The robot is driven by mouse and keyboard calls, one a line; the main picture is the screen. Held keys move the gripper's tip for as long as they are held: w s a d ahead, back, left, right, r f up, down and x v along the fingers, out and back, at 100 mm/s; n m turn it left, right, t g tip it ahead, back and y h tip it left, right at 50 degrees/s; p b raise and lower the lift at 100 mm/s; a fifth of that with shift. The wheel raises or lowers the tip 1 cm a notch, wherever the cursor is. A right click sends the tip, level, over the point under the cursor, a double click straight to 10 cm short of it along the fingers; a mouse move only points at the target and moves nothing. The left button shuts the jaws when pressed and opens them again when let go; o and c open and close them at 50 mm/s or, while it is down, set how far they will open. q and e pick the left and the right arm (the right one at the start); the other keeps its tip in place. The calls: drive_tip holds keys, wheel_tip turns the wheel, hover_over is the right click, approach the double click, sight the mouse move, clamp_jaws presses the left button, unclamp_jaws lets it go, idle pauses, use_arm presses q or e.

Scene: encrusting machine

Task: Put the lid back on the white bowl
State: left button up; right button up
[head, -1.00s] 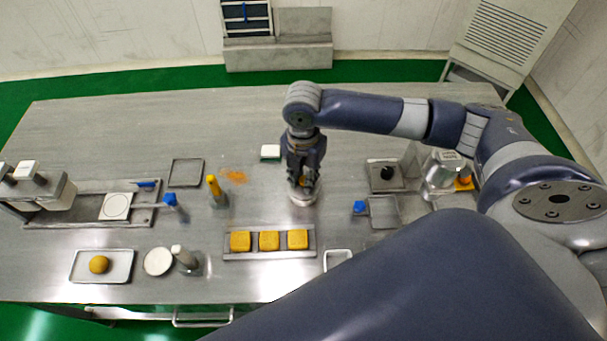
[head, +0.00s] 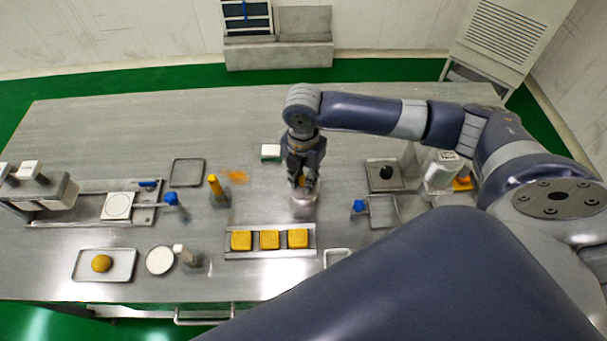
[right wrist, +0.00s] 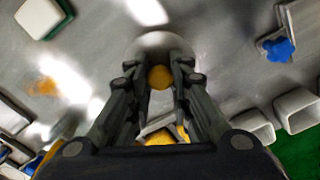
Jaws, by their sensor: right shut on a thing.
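My right gripper (head: 303,184) points straight down over the middle of the table. It is shut on a small orange-yellow knob, which shows between the fingers in the right wrist view (right wrist: 161,77). A pale round piece (right wrist: 158,44) shows around and beyond the knob, and it looks like the lid. In the head view a pale round shape, likely the white bowl (head: 303,207), is directly below the fingertips. The fingers partly cover it, and I cannot tell whether lid and bowl touch. My left gripper is not in view.
A tray of three yellow square cakes (head: 269,253) lies in front of the gripper. A yellow-topped bottle (head: 216,190) stands to its left. A white block with a green base (head: 271,152) is behind. A small metal tray (head: 385,212) is to the right.

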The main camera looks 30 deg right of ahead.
drive_tip(key=shift+p, duration=0.5)
idle(0.7)
drive_tip(key=o, duration=1)
drive_tip(key=o, duration=0.5)
drive_tip(key=shift+r+p, duration=3.5)
drive_tip(key=shift+p, duration=0.6)
